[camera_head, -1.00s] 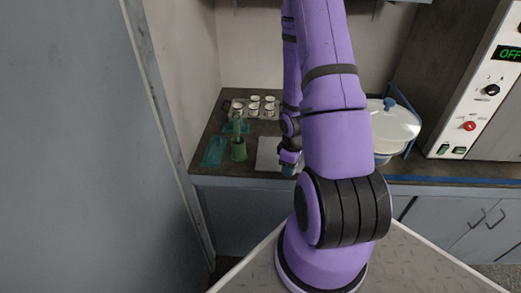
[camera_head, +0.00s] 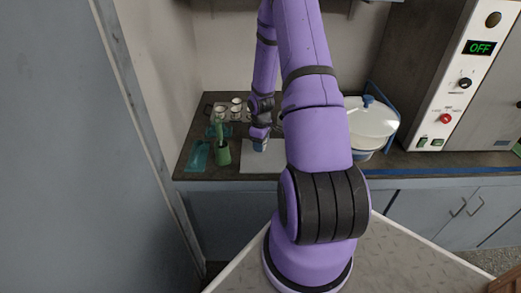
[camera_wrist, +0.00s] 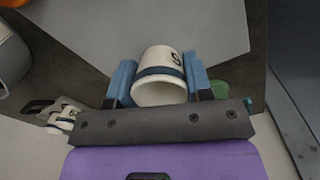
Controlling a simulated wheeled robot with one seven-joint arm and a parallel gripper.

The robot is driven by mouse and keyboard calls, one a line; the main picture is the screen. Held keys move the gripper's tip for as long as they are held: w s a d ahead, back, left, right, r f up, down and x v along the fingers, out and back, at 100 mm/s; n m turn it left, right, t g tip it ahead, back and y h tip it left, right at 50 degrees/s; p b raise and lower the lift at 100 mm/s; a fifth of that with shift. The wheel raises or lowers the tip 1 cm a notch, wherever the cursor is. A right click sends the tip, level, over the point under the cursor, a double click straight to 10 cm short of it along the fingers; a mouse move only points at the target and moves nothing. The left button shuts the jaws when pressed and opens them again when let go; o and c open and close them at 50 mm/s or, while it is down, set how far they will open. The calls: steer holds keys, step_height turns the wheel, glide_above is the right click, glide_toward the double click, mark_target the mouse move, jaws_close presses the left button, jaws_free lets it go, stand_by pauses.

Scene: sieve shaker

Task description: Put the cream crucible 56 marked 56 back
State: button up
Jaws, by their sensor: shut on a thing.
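My gripper (camera_wrist: 160,73) is shut on a cream crucible (camera_wrist: 157,58) with a dark band. Its blue fingers press on both sides of the crucible. A dark mark shows on the wall, but I cannot read it fully. In the head view my gripper (camera_head: 260,145) is low over a pale grey sheet (camera_head: 255,166) on the counter, and the crucible is too small to make out. A tray (camera_head: 209,112) with several white crucibles stands behind and left of my gripper. Part of it shows at the left in the wrist view (camera_wrist: 40,106).
A green cup (camera_head: 222,155) stands left of the sheet, with a teal tray (camera_head: 198,156) beside it. A white bowl with a blue-knobbed lid (camera_head: 370,122) is to the right. Farther right is a cabinet panel (camera_head: 465,75) reading OFF.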

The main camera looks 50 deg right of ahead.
steer(key=shift+w+d+f, duration=0.15)
steer(key=shift+w+f, duration=0.05)
steer(key=shift+f, duration=1.6)
steer(key=shift+f, duration=0.1)
steer(key=o, duration=0.9)
steer(key=shift+o, duration=0.2)
